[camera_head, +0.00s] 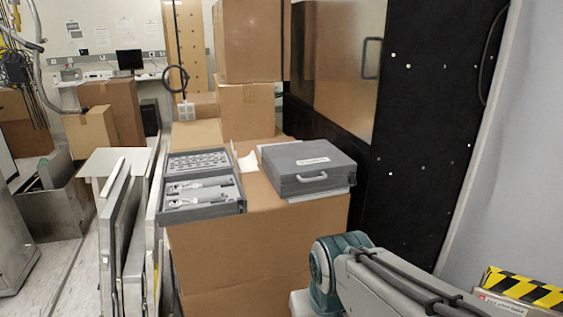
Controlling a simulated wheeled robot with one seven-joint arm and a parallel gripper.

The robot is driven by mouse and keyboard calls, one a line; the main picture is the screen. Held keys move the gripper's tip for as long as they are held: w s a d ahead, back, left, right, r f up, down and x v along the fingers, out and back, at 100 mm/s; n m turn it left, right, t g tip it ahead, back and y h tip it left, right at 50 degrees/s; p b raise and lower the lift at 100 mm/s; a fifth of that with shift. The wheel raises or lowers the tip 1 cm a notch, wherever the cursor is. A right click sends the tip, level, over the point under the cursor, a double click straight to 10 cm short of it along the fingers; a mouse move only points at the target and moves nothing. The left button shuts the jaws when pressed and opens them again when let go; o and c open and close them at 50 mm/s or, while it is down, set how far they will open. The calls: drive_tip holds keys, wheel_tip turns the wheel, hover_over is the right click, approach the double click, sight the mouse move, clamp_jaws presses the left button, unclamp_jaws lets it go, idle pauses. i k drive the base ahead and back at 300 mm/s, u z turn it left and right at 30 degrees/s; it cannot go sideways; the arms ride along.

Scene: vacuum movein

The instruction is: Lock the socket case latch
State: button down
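Which of the two is the socket case I cannot tell for sure. The latches are too small to make out. My teal and grey arm comes in at the lower right, apart from both cases. My gripper is not in view.
Upright metal panels (117,235) lean left of the box. Stacked cardboard boxes (247,45) stand behind the cases. A tall black panel (430,120) stands to the right. Yellow and black striped tape (520,288) shows at the lower right. Some bare floor shows at left.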

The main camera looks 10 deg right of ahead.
sight(351, 179)
drive_tip(key=k, duration=1.3)
drive_tip(key=z, duration=0.6)
drive_tip(key=i, duration=1.5)
drive_tip(key=u, duration=0.7)
